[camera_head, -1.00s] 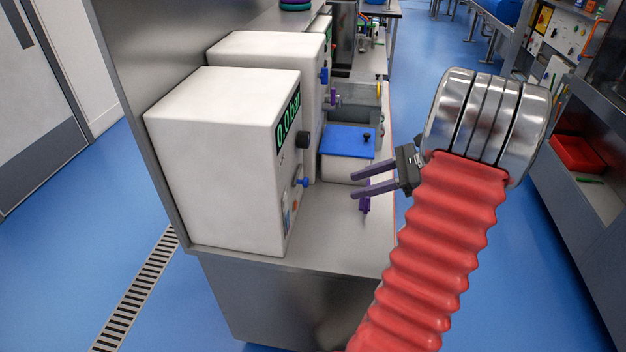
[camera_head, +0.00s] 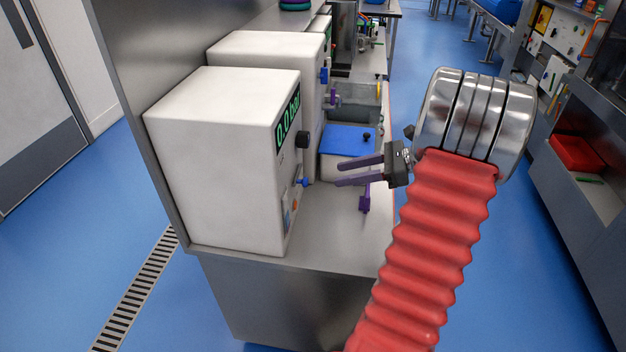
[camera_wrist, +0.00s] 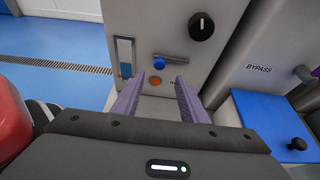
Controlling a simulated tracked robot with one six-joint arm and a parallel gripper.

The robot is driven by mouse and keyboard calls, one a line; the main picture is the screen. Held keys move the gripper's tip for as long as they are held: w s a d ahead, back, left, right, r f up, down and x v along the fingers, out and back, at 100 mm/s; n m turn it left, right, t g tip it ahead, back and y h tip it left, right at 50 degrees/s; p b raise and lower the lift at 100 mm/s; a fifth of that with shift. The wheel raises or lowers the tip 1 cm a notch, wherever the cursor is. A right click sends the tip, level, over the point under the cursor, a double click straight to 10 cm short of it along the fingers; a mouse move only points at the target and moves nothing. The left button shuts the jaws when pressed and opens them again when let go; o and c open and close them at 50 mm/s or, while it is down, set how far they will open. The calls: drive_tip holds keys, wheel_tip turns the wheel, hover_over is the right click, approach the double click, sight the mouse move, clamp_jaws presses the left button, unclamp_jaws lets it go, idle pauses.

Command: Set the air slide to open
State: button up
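The white box (camera_head: 225,165) with the green "0.0 bar" display (camera_head: 287,121) stands at the counter's near end. Its front carries a black knob (camera_wrist: 201,27), a small blue control (camera_wrist: 159,63) with a short bar and an orange round part (camera_wrist: 154,80). A narrow upright blue-and-white strip (camera_wrist: 125,58) is to their left. No readable label shows which is the air slide; the text by the orange part is partly hidden. My gripper (camera_head: 337,173) is open and empty, its purple fingers pointing at this front. In the wrist view its fingertips (camera_wrist: 156,88) lie below the blue control, seemingly apart from it.
A second white box (camera_head: 268,48) stands behind, its front marked BYPASS, with a purple knob (camera_wrist: 304,74). A blue lid with a black knob (camera_head: 345,139) is beside it. A purple part (camera_head: 364,200) is at the counter's right edge. The counter (camera_head: 325,232) is clear in front.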

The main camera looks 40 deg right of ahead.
drive_tip(key=x, duration=1)
drive_tip(key=shift+w, duration=0.1)
drive_tip(key=shift+c, duration=0.3)
clamp_jaws()
